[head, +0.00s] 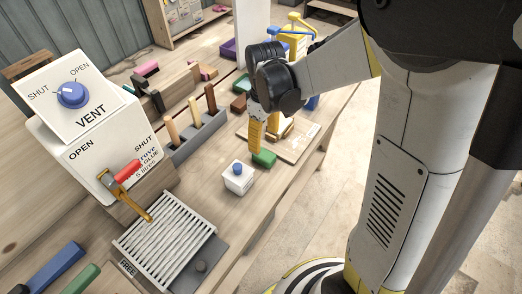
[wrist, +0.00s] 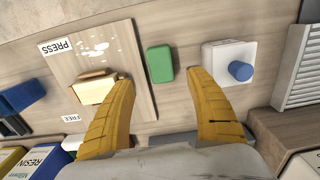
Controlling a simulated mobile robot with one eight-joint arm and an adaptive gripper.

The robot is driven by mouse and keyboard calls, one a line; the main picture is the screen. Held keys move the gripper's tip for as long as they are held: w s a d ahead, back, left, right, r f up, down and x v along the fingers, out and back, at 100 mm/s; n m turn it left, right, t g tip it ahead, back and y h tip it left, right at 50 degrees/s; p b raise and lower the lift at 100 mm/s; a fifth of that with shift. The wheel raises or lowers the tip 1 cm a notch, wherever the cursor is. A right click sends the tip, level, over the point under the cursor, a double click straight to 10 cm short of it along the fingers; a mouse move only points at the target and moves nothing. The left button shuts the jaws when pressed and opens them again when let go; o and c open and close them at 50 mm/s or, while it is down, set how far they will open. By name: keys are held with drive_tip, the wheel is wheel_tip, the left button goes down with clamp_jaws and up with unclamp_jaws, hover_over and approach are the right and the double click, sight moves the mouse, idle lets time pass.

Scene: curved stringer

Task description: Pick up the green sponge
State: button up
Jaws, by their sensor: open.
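The green sponge (wrist: 160,64) lies flat on the wooden bench in the wrist view, beside the edge of a pale board. It also shows in the head view (head: 264,158), just under my gripper's fingertips. My gripper (wrist: 160,78) is open, with its two yellow fingers on either side of the sponge as seen from the wrist. Nothing is between the fingers in that view except the sponge below. In the head view my gripper (head: 262,140) points down above the sponge, and the finger partly overlaps it. I cannot tell the exact height gap.
A white box with a blue knob (wrist: 232,66) stands close to the right finger. A pale board marked PRESS (wrist: 134,42) with a tan block (wrist: 94,88) lies by the left finger. A slatted grille (head: 168,232) and a rack of wooden handles (head: 198,140) stand on the bench.

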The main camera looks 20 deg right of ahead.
sight(264, 154)
wheel_tip(264, 154, down, 8)
drive_tip(key=b, duration=0.3)
drive_tip(key=shift+s+b, duration=0.15)
drive_tip(key=shift+b, duration=0.25)
drive_tip(key=shift+r, duration=0.2)
drive_tip(key=c, duration=1.1)
